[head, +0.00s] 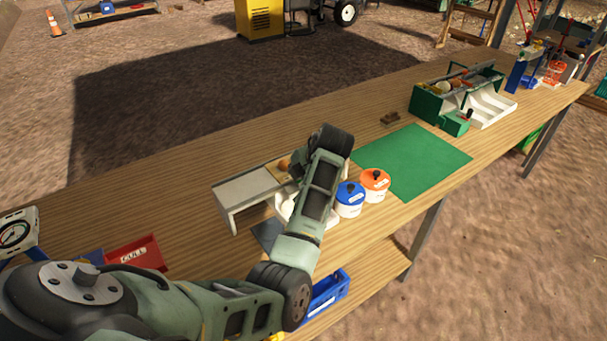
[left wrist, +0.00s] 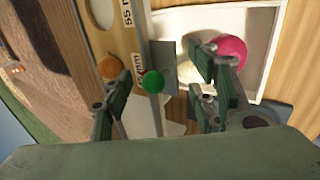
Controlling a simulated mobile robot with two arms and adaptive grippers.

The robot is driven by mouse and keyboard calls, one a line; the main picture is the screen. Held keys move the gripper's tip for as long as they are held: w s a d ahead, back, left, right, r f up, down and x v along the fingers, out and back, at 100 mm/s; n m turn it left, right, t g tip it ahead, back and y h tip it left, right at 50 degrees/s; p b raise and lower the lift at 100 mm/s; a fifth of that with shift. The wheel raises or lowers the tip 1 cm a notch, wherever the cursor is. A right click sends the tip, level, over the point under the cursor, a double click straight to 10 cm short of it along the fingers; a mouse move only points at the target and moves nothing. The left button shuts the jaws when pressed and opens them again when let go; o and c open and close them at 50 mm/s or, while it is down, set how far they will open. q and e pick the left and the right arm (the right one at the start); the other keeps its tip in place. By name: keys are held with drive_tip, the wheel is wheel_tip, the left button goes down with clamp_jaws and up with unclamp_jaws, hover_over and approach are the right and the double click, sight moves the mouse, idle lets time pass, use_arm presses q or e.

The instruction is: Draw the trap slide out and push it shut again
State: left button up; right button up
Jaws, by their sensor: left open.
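In the left wrist view a small green ball-shaped knob (left wrist: 152,82) sits by a grey metal strip (left wrist: 143,45) and a grey plate (left wrist: 162,66). I take these for the trap slide, but cannot be sure. My left gripper (left wrist: 158,94) is open, its green-padded fingers on both sides of the knob and apart from it. In the head view my left arm reaches over the pale stand with a wooden top (head: 243,189), and mostly hides the gripper and slide. My right gripper does not show.
An orange ball (left wrist: 110,67) lies on the labelled wooden board, and a pink ball (left wrist: 231,49) in a white tray (left wrist: 266,30). Blue (head: 350,208) and orange-lidded (head: 375,194) pots stand close right of my arm. A green mat (head: 415,160) lies bare beyond them.

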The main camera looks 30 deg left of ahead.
use_arm(q)
drive_tip(key=shift+f, duration=0.3)
drive_tip(key=shift+a, duration=0.1)
drive_tip(key=c, duration=1.3)
drive_tip(key=o, duration=1.3)
drive_tip(key=shift+r, duration=0.1)
